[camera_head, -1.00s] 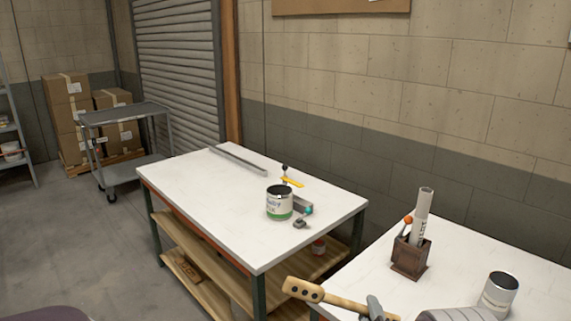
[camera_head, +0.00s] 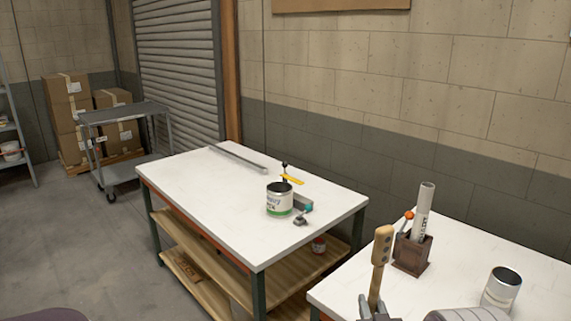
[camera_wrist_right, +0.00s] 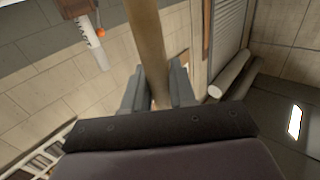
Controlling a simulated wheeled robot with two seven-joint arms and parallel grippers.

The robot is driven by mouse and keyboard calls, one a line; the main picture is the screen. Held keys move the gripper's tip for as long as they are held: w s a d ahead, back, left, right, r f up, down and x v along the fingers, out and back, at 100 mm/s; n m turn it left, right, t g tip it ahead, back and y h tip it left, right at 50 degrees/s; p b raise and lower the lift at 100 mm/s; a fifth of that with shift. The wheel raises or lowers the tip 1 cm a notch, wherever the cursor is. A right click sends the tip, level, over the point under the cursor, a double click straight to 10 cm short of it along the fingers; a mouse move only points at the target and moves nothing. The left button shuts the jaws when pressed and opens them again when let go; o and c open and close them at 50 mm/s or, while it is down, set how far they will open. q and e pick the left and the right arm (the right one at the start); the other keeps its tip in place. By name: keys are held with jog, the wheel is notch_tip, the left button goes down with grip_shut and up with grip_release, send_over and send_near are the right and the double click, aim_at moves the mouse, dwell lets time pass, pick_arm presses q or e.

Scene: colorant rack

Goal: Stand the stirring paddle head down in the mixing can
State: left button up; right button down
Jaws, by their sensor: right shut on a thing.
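The wooden stirring paddle (camera_head: 381,262) stands nearly upright in the head view, its wide end with dark holes at the top. My right gripper (camera_head: 374,306) is shut on its handle at the bottom edge of the view. In the right wrist view the paddle (camera_wrist_right: 148,45) runs up between the two grey fingers. A can with a white and green label (camera_head: 279,199) stands open on the far table. A second open can (camera_head: 501,289) stands on the near table, right of the paddle; I cannot tell which is the mixing can. My left gripper is not in view.
A brown holder (camera_head: 412,255) with a rolled paper tube (camera_head: 423,210) and an orange-tipped tool stands on the near table (camera_head: 468,245) beside the paddle. A small clamp-like item (camera_head: 301,221) lies by the labelled can.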

jog(key=m+b, duration=0.1)
jog(key=m, duration=0.3)
jog(key=shift+f+m, duration=0.15)
jog(key=shift+m, duration=0.15)
jog(key=m, duration=0.3)
jog(key=shift+m+b, duration=0.4)
jog(key=shift+m, duration=0.3)
jog(key=m+b, duration=0.1)
jog(key=m, duration=0.3)
jog(key=m+b, duration=0.1)
jog(key=m, duration=0.3)
jog(key=shift+m, duration=0.5)
